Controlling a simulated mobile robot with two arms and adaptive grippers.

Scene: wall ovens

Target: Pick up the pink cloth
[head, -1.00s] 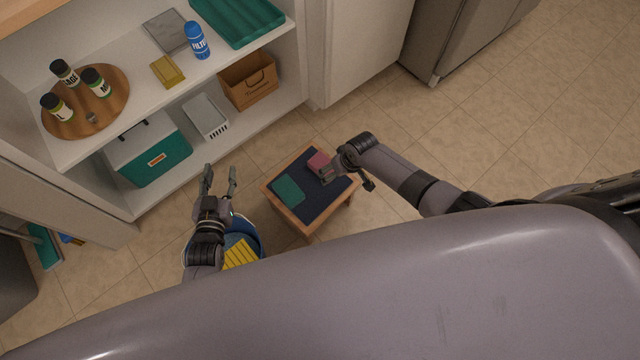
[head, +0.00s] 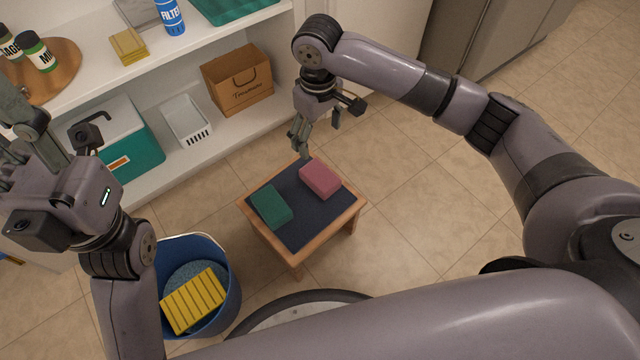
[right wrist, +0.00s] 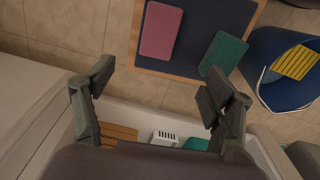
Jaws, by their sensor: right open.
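The pink cloth (head: 321,179) is a folded block lying on the dark top of a small wooden table (head: 303,223), near its back right side. It also shows in the right wrist view (right wrist: 160,31), beyond the fingertips. My right gripper (head: 318,138) is open and empty, pointing down, above and just behind the table's back edge. In the right wrist view its fingers (right wrist: 160,85) are spread wide, with the cloth apart from them. My left gripper (head: 22,135) is at the left edge of the head view, away from the table; its fingertips are partly cut off.
A green cloth (head: 270,206) lies left of the pink one. The shelf unit behind holds a brown box (head: 237,80), a white basket (head: 185,122) and a teal cooler (head: 138,150). Floor right of the table is clear.

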